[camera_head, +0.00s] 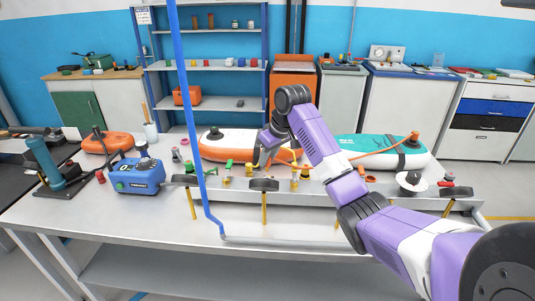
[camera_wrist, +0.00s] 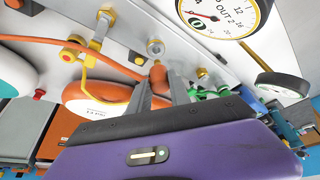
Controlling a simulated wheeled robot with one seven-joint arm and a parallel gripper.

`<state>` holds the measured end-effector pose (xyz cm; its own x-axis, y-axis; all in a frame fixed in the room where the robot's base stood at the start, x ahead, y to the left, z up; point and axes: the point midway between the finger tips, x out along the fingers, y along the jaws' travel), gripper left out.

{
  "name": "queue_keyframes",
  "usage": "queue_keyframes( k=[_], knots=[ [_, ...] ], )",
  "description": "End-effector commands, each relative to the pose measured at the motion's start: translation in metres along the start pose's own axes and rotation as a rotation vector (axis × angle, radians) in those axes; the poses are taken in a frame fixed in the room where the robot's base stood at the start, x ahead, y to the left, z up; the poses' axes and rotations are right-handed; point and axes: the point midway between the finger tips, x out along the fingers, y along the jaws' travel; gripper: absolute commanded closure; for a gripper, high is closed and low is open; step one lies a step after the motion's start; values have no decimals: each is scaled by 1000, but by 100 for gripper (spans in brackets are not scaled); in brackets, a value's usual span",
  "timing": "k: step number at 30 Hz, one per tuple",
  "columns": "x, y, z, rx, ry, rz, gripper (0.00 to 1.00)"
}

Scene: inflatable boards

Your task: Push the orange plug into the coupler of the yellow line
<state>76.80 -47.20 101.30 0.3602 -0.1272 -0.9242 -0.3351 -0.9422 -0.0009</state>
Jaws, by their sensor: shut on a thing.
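My gripper (camera_wrist: 160,85) is shut on the orange plug (camera_wrist: 158,73), which sits between its two grey fingers in the wrist view. A round silver fitting with a dark centre (camera_wrist: 155,47) lies just beyond the plug's tip; a small gap seems to show between them. An orange hose (camera_wrist: 60,43) runs in from the left towards the plug. A yellow fitting (camera_wrist: 88,48) with a yellow line is left of it on the grey panel. I cannot tell which fitting is the yellow line's coupler. In the head view my gripper (camera_head: 266,158) is over the bench rail, its fingertips small and partly hidden.
Gauges (camera_wrist: 215,8) stand close at the right of the wrist view. An orange-and-white board (camera_head: 228,146) and a teal board (camera_head: 375,150) lie behind the rail. A blue pump (camera_head: 137,177) stands left. A blue post (camera_head: 187,110) crosses the head view.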

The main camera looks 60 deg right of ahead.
Motion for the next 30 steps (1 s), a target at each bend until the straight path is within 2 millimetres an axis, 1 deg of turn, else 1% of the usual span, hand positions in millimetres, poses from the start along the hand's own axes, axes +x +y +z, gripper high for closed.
queue_keyframes(
  k=[1,3,9,30],
  knots=[
    [6,0,2,0,0,-1,100],
    [10,0,4,0,0,-1,100],
    [18,0,7,-1,0,0,100],
    [17,0,7,-1,0,0,100]
  ],
)
